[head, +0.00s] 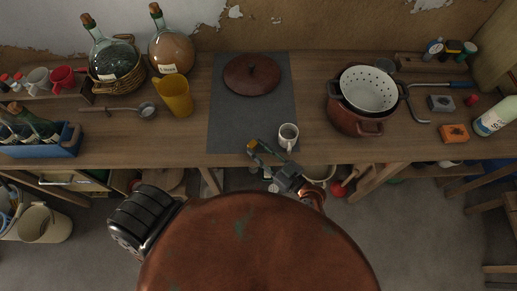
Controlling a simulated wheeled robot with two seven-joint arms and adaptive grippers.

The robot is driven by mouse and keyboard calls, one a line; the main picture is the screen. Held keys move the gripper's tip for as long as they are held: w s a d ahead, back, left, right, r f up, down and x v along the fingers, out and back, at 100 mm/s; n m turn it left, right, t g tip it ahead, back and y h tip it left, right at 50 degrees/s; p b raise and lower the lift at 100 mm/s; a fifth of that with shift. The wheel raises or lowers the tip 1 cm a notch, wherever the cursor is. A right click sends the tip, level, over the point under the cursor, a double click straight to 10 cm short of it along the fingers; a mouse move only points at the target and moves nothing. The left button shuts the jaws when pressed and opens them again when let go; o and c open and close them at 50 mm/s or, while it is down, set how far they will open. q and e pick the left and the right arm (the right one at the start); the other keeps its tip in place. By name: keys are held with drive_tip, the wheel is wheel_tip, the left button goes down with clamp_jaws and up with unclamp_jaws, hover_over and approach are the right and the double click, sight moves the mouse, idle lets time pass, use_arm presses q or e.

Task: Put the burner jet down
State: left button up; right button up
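My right gripper (262,153) reaches in from the bottom middle over the front edge of the workbench, pointing up and left. A small brass-coloured piece, which looks like the burner jet (251,145), shows at its fingertips. The fingers appear shut on it, though it is small and partly hidden by them. It is above the front part of the dark grey mat (225,120), left of a white mug (288,135). I cannot tell whether it touches the mat. My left gripper is not in view.
A brown lid (252,74) lies on the mat's far part; the mat's middle is clear. A colander (369,88) sits in a brown pot (352,122) to the right.

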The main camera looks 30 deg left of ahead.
drive_tip(key=o, duration=0.4)
drive_tip(key=shift+c, duration=0.2)
drive_tip(key=shift+r, duration=0.15)
drive_tip(key=shift+d, duration=0.1)
drive_tip(key=b+v, duration=0.2)
drive_tip(key=v, duration=0.9)
drive_tip(key=shift+d, duration=0.4)
